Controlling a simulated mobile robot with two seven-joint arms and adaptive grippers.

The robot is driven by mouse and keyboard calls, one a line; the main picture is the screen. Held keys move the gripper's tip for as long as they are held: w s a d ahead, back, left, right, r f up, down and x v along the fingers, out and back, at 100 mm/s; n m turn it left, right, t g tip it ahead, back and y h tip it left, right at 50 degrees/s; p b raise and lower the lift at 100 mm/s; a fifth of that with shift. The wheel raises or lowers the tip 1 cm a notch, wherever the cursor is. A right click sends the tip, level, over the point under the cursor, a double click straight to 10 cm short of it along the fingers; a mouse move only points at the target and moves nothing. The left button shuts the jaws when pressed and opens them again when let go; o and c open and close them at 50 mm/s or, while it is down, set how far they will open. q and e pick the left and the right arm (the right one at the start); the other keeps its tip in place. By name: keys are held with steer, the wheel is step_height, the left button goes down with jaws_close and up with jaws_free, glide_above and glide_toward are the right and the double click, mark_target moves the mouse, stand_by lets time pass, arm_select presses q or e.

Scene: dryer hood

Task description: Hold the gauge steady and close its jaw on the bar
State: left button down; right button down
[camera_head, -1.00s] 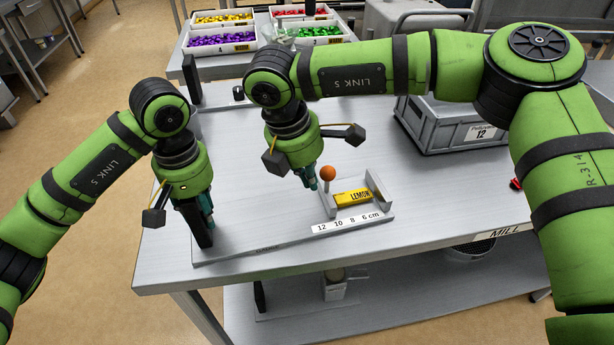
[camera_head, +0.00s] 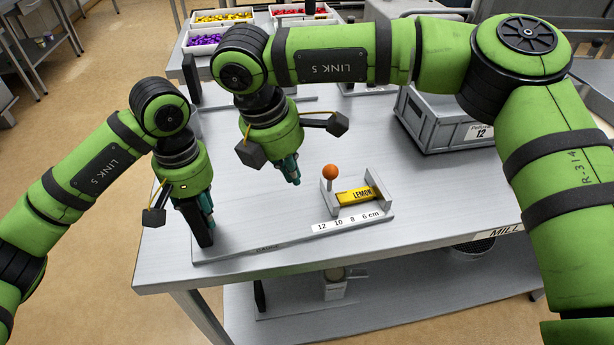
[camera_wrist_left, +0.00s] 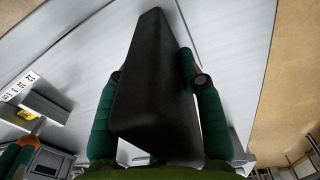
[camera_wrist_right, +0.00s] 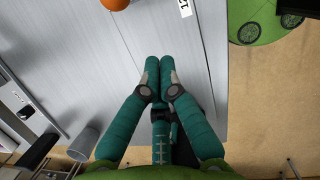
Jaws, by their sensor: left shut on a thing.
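The gauge's flat plate (camera_head: 255,245) lies on the table, with a scale strip (camera_head: 347,222) along its front edge. A yellow bar (camera_head: 354,196) marked LEMON lies on the gauge between its right upright and the sliding jaw, whose post has an orange ball knob (camera_head: 330,171). I cannot tell whether the jaw touches the bar. My left gripper (camera_head: 203,212) is shut on the gauge's black upright handle (camera_wrist_left: 158,85) at the plate's left end. My right gripper (camera_head: 294,177) is empty, its fingertips together (camera_wrist_right: 160,68), in the air left of the knob.
A grey crate (camera_head: 440,120) stands on the table at the back right. Trays of yellow (camera_head: 223,17), purple and red pieces stand on another table behind. The table is clear between the handle and the jaw, and right of the gauge.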

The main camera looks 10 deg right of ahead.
arm_select(q)
steer(key=shift+s+f, duration=0.15)
steer(key=shift+f, duration=0.2)
arm_select(e)
steer(key=v, duration=0.6)
steer(key=shift+a, duration=0.1)
arm_select(q)
steer(key=c, duration=0.9)
jaws_free()
steer(key=shift+o, duration=0.9)
steer(key=shift+w, duration=0.25)
arm_select(e)
steer(key=shift+w, duration=0.2)
arm_select(q)
steer(key=shift+r, duration=0.1)
